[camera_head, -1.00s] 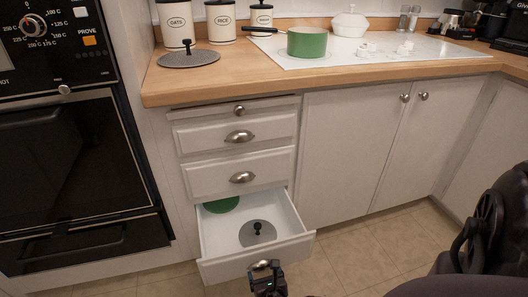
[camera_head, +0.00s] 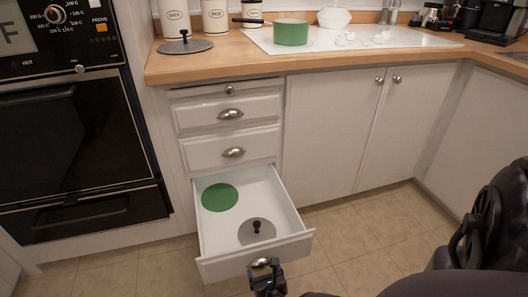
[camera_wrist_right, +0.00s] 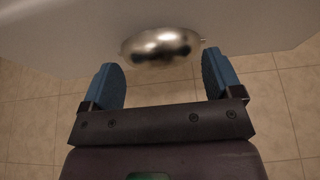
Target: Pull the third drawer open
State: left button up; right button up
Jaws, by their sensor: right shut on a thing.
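The open white drawer (camera_head: 290,222) is the lowest of the stack and stands well out from the cabinet. Inside it lie a green round lid (camera_head: 219,197) and a grey lid with a black knob (camera_head: 257,231). My right gripper (camera_head: 265,267) is at the metal cup handle on the drawer's front. In the right wrist view the handle (camera_wrist_right: 161,47) sits between the blue fingertips (camera_wrist_right: 162,72), which are shut on it. My left gripper is not in view.
Two closed drawers with cup handles (camera_head: 233,153) are above, under a thin panel with a knob (camera_head: 229,90). A black oven (camera_head: 75,140) stands at left. The counter (camera_head: 215,62) holds a green pot (camera_head: 291,32). Tiled floor (camera_head: 350,232) is clear at right.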

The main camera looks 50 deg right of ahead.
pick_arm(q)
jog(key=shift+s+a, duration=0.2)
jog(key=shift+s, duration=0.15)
pick_arm(e)
jog(key=shift+s+a, duration=0.2)
jog(key=shift+s, duration=0.1)
jog(key=o, duration=1.1)
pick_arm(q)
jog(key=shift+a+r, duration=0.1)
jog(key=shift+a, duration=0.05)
pick_arm(e)
jog(key=shift+s, duration=0.1)
